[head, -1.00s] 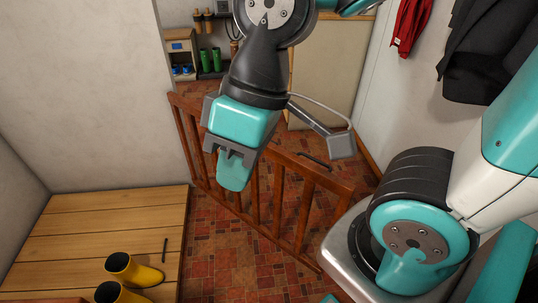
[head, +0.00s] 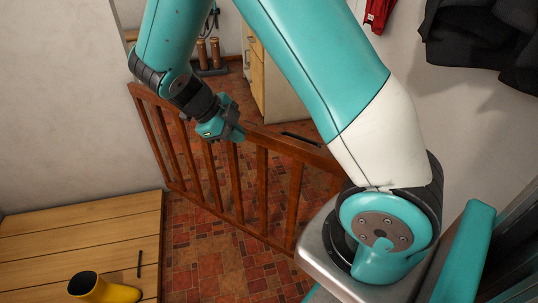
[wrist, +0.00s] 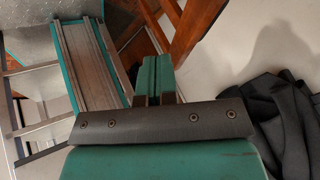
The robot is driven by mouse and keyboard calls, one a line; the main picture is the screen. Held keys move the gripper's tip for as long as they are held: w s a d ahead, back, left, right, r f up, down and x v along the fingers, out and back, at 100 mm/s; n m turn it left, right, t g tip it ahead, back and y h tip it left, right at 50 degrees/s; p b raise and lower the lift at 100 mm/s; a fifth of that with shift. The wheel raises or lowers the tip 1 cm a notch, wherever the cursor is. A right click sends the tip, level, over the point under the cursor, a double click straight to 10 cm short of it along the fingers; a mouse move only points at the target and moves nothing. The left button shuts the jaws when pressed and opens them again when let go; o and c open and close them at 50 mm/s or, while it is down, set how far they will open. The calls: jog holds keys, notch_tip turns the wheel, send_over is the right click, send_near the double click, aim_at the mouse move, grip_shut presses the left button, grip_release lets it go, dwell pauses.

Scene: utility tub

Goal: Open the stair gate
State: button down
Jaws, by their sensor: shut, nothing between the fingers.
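The stair gate (head: 262,180) is a reddish-brown wooden gate with upright bars. It runs from the left wall across the tiled floor toward the lower right. A dark handle (head: 300,138) lies along its top rail near the right end, which my arm partly hides. My gripper (head: 236,129) is at the top rail in the head view, left of the handle and apart from it. I cannot tell whether it touches the rail. In the wrist view my gripper's fingers (wrist: 154,78) are shut together and empty. Some reddish-brown wood (wrist: 185,22) shows beyond them.
A wooden platform (head: 75,235) with a yellow boot (head: 103,290) is at lower left. A pale cabinet (head: 278,82) stands beyond the gate. Dark clothing (head: 480,45) and a red garment (head: 378,14) hang at right; dark cloth (wrist: 285,120) also shows in the wrist view. Red tiled floor (head: 210,245) is clear left of the gate.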

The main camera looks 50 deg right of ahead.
jog(key=d+f+m, duration=0.1)
jog(key=b, duration=0.1)
send_near(279, 153)
jog(key=f, duration=0.1)
jog(key=s+f, duration=0.1)
jog(key=f, duration=0.1)
jog(key=d+f, duration=0.1)
jog(key=shift+s+d+f, duration=0.1)
jog(key=shift+s+f, duration=0.2)
jog(key=shift+s, duration=0.1)
jog(key=shift+w+d, duration=0.15)
jog(key=shift+d, duration=0.55)
